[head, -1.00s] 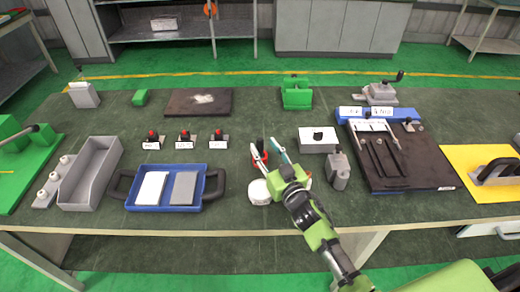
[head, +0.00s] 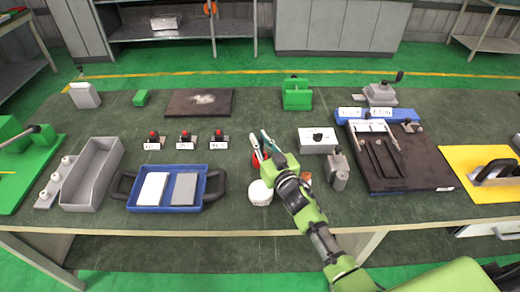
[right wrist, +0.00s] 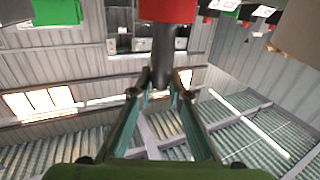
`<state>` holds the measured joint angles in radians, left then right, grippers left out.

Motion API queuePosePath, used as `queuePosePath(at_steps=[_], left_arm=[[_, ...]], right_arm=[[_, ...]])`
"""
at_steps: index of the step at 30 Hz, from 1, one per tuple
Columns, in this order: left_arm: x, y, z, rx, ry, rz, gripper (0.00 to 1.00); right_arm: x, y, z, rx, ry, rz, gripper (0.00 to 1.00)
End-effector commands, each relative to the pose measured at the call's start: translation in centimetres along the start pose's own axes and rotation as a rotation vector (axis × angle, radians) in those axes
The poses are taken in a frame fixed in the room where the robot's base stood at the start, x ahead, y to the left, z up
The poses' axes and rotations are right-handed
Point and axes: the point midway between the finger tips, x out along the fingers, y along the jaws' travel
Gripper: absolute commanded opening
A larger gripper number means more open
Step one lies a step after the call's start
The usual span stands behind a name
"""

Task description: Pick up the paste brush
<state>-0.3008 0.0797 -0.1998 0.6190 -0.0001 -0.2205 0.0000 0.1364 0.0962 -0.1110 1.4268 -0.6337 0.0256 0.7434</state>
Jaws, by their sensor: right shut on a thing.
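My right gripper (head: 261,143) is over the middle of the table. In the right wrist view, its two fingers (right wrist: 161,84) are shut on the dark shaft (right wrist: 162,52) of the paste brush, which has a red part (right wrist: 167,10) at the top of the picture. In the head view, a small red part (head: 257,157) shows beside the fingers, and most of the brush is hidden. A white round jar (head: 260,193) stands just in front of the gripper. I cannot tell whether the brush touches the table. My left gripper is not in view.
A blue tray (head: 165,207) with two flat blocks lies left of the jar. A white box (head: 318,146) and a grey bottle (head: 339,180) stand close on the right. A dark board (head: 420,176) lies beyond them. Clear mat lies behind the gripper.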

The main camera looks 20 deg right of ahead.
Motion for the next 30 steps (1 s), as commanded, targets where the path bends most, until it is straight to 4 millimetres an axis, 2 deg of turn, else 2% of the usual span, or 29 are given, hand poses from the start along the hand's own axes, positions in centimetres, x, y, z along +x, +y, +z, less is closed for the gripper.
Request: queuePosePath(at_steps=[8,14,23,25,30], left_arm=[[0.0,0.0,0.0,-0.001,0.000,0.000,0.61],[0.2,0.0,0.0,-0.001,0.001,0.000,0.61],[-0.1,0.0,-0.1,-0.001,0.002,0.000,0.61],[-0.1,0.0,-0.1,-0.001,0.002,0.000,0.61],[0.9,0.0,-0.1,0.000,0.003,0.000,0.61]], right_arm=[[0.0,0.1,-0.8,-0.001,0.002,0.000,0.00],[0.0,0.0,-3.4,-0.004,0.004,-0.003,0.00],[-4.0,1.2,-8.0,-0.005,0.003,-0.002,0.00],[-5.2,1.5,-9.4,-0.004,0.002,-0.004,0.00],[-9.0,2.7,-10.6,-0.003,-0.001,-0.002,0.00]])
